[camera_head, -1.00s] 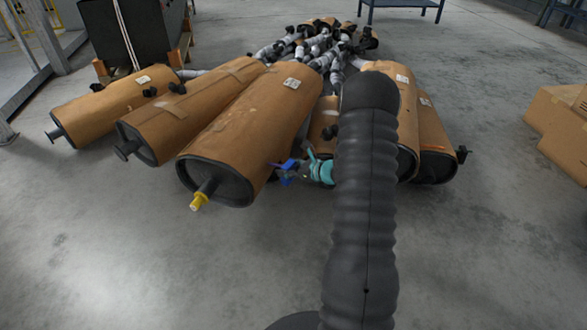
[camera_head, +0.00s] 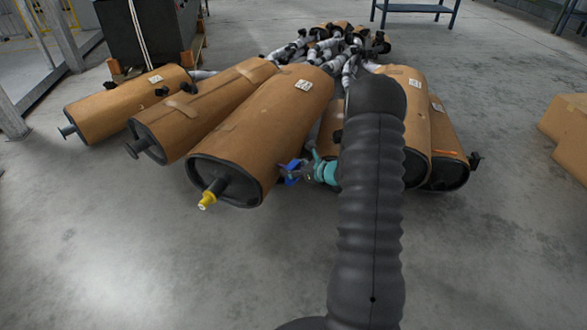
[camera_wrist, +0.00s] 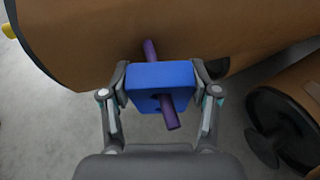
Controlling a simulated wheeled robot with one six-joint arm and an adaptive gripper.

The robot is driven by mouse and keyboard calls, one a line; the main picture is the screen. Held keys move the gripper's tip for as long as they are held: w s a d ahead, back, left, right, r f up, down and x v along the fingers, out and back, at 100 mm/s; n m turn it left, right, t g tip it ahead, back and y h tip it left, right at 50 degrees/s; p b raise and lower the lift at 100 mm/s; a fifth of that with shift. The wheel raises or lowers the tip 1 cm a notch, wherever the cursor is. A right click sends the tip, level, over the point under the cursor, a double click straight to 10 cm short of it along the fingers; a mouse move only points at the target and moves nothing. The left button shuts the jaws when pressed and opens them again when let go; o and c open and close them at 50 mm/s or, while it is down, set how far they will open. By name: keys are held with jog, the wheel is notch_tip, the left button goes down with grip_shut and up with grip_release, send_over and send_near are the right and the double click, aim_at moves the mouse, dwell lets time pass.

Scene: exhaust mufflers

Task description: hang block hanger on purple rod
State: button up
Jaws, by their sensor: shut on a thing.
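A blue block, the hanger (camera_wrist: 160,80), is held between the two fingers of my gripper (camera_wrist: 161,85) in the wrist view. The purple rod (camera_wrist: 168,112) shows above and below the block; its near end comes out of the dark hole in the block's face, so the block appears to be around the rod. The rod's far part (camera_wrist: 150,50) is seen against a brown muffler. In the head view the blue block (camera_head: 291,171) is beside the large middle muffler, with my gripper (camera_head: 300,171) on it. The rod cannot be made out there.
The large brown muffler (camera_head: 265,125) with a yellow-tipped pipe (camera_head: 207,201) is just left of my gripper. Two more mufflers lie further left. Others lie on the right (camera_head: 440,130), partly behind my arm. Grey pipes lie behind. The floor in front is clear.

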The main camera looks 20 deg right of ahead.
jog(key=shift+w+r, duration=0.1)
jog(key=shift+r, duration=0.1)
jog(key=o, duration=1.6)
jog(key=shift+f, duration=0.1)
jog(key=shift+s+d+r, duration=0.2)
jog(key=shift+s+d, duration=0.1)
jog(key=shift+s, duration=0.2)
jog(key=v, duration=1.1)
